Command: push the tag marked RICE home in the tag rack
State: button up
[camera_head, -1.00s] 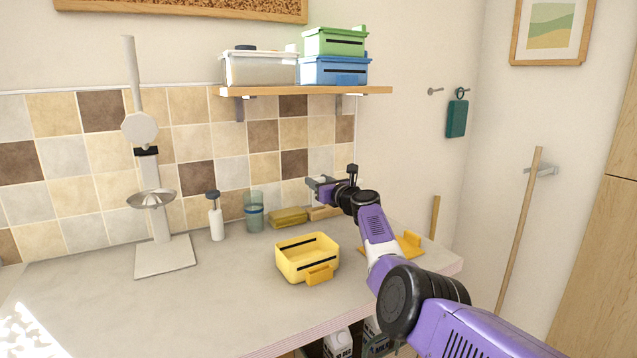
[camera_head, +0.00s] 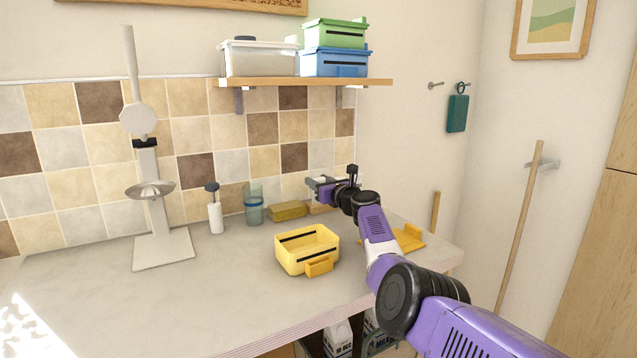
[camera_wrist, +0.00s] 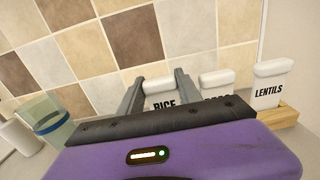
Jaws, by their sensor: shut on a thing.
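The RICE tag (camera_wrist: 161,88) is a white tag with a rounded top and black letters, in the middle of the wrist view. My gripper (camera_wrist: 158,84) has one finger on each side of it and is shut on it. Its lower part is hidden behind my gripper's body, so I cannot tell how deep it sits. The wooden tag rack (camera_wrist: 287,116) shows at the right of the wrist view. In the head view, my gripper (camera_head: 318,185) is over the back right of the counter, above the rack (camera_head: 319,209), and the tags are too small to make out.
A partly hidden tag (camera_wrist: 216,83) and the LENTILS tag (camera_wrist: 268,93) stand to the right of RICE. A glass (camera_wrist: 54,122) is at the left. A yellow sponge (camera_head: 288,210) and a yellow bin (camera_head: 296,262) are near the rack. The tiled wall is close behind.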

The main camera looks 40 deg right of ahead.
jog(key=shift+f+b, duration=0.3)
jog(key=shift+f, duration=0.1)
jog(key=o, duration=1.4)
jog(key=shift+s, duration=0.1)
jog(key=p+v, duration=0.1)
jog(key=p, duration=0.1)
jog(key=shift+s+a+r+p, duration=0.15)
jog(key=shift+s+p, duration=0.15)
jog(key=shift+p, duration=0.05)
jog(key=shift+p+v, duration=1.35)
jog(key=shift+v, duration=1.65)
